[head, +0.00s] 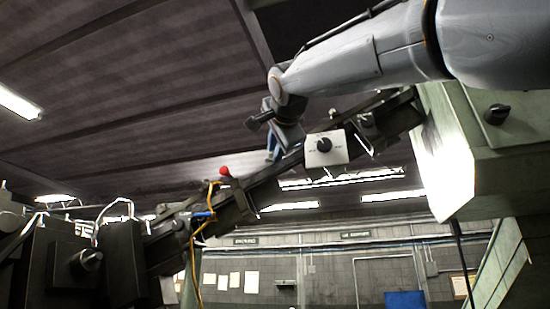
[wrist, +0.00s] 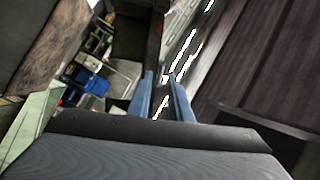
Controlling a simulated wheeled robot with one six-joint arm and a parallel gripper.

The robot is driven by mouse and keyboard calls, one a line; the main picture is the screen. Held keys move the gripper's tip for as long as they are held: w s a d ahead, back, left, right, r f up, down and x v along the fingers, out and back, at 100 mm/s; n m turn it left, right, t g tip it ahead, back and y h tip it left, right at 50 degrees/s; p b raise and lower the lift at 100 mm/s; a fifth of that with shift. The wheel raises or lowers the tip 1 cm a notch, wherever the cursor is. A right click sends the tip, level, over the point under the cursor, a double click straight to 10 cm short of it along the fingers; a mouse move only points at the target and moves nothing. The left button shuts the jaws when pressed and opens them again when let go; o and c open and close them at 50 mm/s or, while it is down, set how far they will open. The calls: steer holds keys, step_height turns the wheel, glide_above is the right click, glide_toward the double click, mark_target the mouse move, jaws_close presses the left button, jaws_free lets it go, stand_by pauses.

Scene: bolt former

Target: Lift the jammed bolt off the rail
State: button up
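The dark rail (head: 262,187) slopes from the lower left up to the upper right in the head view. Its dark end also seems to show ahead of the fingers in the wrist view (wrist: 137,45). I cannot make out the jammed bolt in either view. My gripper (head: 271,157) is over the middle of the rail, its blue fingers pointing down and partly hidden behind the rail's edge. In the wrist view the two blue fingers (wrist: 159,77) stand apart with a narrow gap, and background light shows between them. I see nothing held.
A white control box with a dark knob (head: 325,148) sits on the rail just right of my gripper. A red ball knob (head: 224,171) and yellow cable (head: 199,225) are to the left. A dark machine block (head: 115,265) stands lower left, a pale green housing (head: 450,150) at right.

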steer(key=w+p, duration=0.2)
steer(key=w, duration=0.1)
steer(key=w+p, duration=0.1)
steer(key=shift+w+a+r, duration=0.1)
steer(key=shift+w+a, duration=0.05)
steer(key=shift+a, duration=0.1)
jaws_close()
